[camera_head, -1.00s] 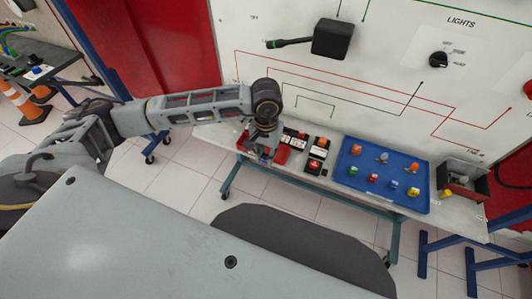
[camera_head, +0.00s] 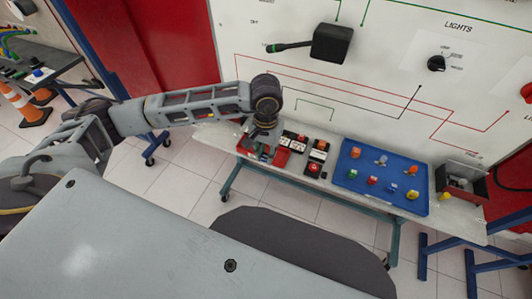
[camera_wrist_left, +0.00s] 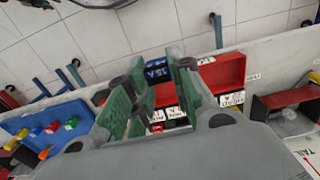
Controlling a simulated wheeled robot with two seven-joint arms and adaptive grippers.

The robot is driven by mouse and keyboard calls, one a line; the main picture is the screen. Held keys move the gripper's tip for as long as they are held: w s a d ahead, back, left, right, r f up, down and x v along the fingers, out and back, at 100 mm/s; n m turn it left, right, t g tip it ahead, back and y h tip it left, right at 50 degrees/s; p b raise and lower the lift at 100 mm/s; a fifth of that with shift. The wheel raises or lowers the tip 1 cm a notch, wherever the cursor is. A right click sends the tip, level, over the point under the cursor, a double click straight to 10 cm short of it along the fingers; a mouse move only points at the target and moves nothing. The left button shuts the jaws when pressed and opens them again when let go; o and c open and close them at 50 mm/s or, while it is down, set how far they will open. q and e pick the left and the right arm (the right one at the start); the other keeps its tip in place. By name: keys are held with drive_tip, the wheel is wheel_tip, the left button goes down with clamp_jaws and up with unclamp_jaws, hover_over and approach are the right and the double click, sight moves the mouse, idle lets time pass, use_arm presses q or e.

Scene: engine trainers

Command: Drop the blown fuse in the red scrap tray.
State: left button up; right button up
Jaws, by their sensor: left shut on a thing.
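My left gripper (camera_head: 260,152) is at the left end of the bench, over the red scrap tray (camera_head: 282,157) or its edge; the wrist hides part of the tray. In the left wrist view its green-padded fingers (camera_wrist_left: 160,74) are shut on a blue fuse (camera_wrist_left: 156,67) marked 15 A. The red tray shows there (camera_wrist_left: 226,72) just right of the fingers. I cannot tell the fuse's exact height above the bench or tray. My right gripper is not in view.
A blue tray (camera_head: 344,177) with several coloured fuses lies to the right on the bench. Labelled holders (camera_head: 316,158) stand between the trays. An open grey-and-red box (camera_head: 465,183) is at the right end. The white panel (camera_head: 370,70) rises behind.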

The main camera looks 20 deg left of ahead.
sight(266, 154)
use_arm(q)
drive_tip(key=shift+r+p, duration=0.35)
drive_tip(key=shift+r, duration=1.45)
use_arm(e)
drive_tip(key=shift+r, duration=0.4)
use_arm(q)
drive_tip(key=shift+r, duration=0.1)
drive_tip(key=shift+s, duration=0.1)
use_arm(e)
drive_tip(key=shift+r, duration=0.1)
